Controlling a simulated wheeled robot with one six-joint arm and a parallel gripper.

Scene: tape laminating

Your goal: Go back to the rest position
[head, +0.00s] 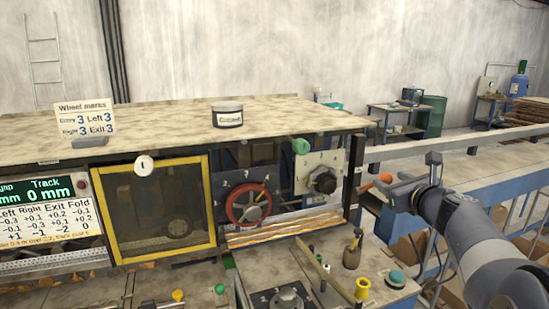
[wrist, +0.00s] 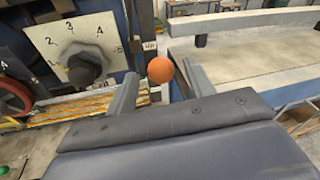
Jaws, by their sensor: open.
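My gripper (head: 389,190) reaches in from the right in the head view, in front of the bench's right end. In the wrist view my gripper (wrist: 161,74) has its two fingers spread wide apart. An orange ball knob (wrist: 160,70) shows between the fingertips there, with gaps on both sides. The orange knob also shows in the head view (head: 386,178), right by the fingers. Nothing is held. How far the knob lies from the fingers in depth is hard to tell.
A dial plate (head: 321,180) and a red handwheel (head: 248,204) are left of my gripper. A yellow-framed window (head: 212,205) is farther left. A dark tin (head: 227,115) stands on the bench top (head: 165,120). A rail (head: 455,147) runs behind my arm.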

